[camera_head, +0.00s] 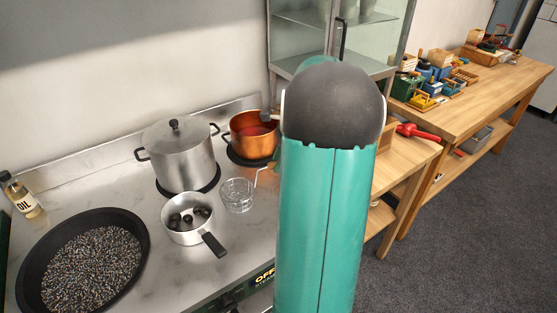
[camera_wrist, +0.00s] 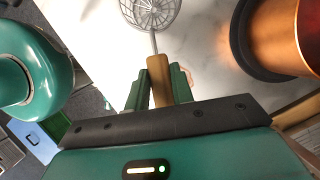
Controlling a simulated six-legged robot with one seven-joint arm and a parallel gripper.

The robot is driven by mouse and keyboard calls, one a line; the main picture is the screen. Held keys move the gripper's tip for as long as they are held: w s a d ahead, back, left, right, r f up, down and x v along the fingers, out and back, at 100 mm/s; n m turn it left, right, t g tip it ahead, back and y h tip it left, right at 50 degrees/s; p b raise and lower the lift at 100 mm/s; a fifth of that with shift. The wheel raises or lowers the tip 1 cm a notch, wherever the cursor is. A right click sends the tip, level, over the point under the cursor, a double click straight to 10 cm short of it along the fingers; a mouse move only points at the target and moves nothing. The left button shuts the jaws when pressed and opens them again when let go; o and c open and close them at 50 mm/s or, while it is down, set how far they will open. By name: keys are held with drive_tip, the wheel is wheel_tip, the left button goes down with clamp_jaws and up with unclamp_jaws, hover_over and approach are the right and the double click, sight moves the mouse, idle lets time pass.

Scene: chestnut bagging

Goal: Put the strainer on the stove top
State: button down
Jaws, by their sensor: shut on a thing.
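The strainer is a round wire basket (camera_head: 237,195) with a thin metal stem and a wooden handle. In the head view it is over the pale stove top (camera_head: 105,190), right of a small saucepan; whether it touches the surface I cannot tell. In the wrist view the basket (camera_wrist: 150,10) is at the top, partly cut off. My gripper (camera_wrist: 159,80) is shut on its wooden handle, with a green finger on each side. In the head view my green arm hides most of the gripper.
A saucepan (camera_head: 188,226) with dark chestnuts, a lidded steel pot (camera_head: 179,158) and a copper pot (camera_head: 252,145) stand close around the strainer. A wide black pan (camera_head: 135,222) and an oil bottle (camera_head: 22,197) are at the left. Wooden tables (camera_head: 445,115) stand at the right.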

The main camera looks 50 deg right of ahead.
drive_tip(key=c, duration=1.2)
unclamp_jaws()
drive_tip(key=v, duration=1.2)
drive_tip(key=w+a+r+n+h, duration=0.15)
drive_tip(key=a+n, duration=0.35)
drive_tip(key=a, duration=0.5)
drive_tip(key=w+a+r+n+h, duration=0.15)
drive_tip(key=a+n, duration=0.35)
drive_tip(key=a, duration=0.5)
drive_tip(key=s+a+f+n+t, duration=0.1)
drive_tip(key=s+a+n, duration=0.3)
drive_tip(key=a+n, duration=0.4)
drive_tip(key=s+a+f+n+t, duration=0.1)
drive_tip(key=s+a+f+n, duration=0.2)
drive_tip(key=a+n, duration=0.4)
drive_tip(key=a, duration=0.5)
drive_tip(key=shift+s+n+t+h, duration=0.3)
drive_tip(key=shift+s+n+t, duration=0.05)
drive_tip(key=shift+n+t, duration=0.05)
